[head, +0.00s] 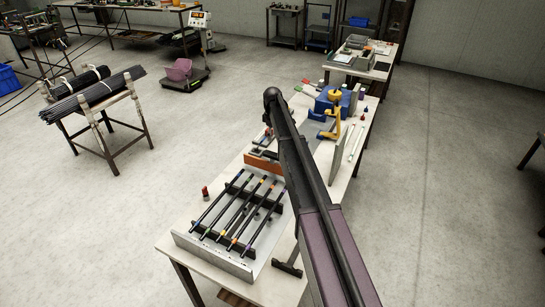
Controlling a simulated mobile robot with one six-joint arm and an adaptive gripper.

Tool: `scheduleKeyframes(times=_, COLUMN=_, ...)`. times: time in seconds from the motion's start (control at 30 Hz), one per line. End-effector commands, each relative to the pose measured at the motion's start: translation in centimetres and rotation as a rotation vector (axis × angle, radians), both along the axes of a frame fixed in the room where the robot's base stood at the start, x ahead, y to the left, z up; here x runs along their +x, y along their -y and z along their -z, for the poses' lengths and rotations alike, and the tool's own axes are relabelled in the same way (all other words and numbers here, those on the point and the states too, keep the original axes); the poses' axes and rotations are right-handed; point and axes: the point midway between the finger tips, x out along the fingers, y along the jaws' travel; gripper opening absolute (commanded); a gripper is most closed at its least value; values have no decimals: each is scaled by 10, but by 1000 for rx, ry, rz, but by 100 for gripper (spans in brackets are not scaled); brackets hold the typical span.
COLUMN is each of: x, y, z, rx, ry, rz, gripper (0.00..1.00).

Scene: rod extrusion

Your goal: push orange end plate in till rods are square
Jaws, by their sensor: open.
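The orange end plate (259,163) stands upright at the far end of the rod fixture, partly covered by my arm on its right. Several dark rods (213,211) with coloured bands lie side by side on dark cross supports (232,191), between the orange plate and a pale plate (212,258) at the near end. I cannot tell whether the rod ends are level or touch the orange plate. My arm crosses above the table, right of the rods. My gripper cannot be made out; the arm seems to hide it.
The fixture stands on a long pale table (180,236). A red-capped item (205,192) stands left of the rods. Blue and yellow equipment (333,98) fills the far part. A rack of dark rods (98,90) stands left, with free floor between.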

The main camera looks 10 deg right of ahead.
Motion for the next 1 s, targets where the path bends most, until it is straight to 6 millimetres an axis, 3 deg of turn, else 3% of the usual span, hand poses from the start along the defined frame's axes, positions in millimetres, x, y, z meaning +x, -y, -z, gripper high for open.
scheduleKeyframes(times=0.57, x=0, y=1, z=5, rx=0, ry=0, rz=-1, gripper=63)
scheduleKeyframes(times=1.0, x=0, y=2, z=33, rx=0, ry=0, rz=1, gripper=63)
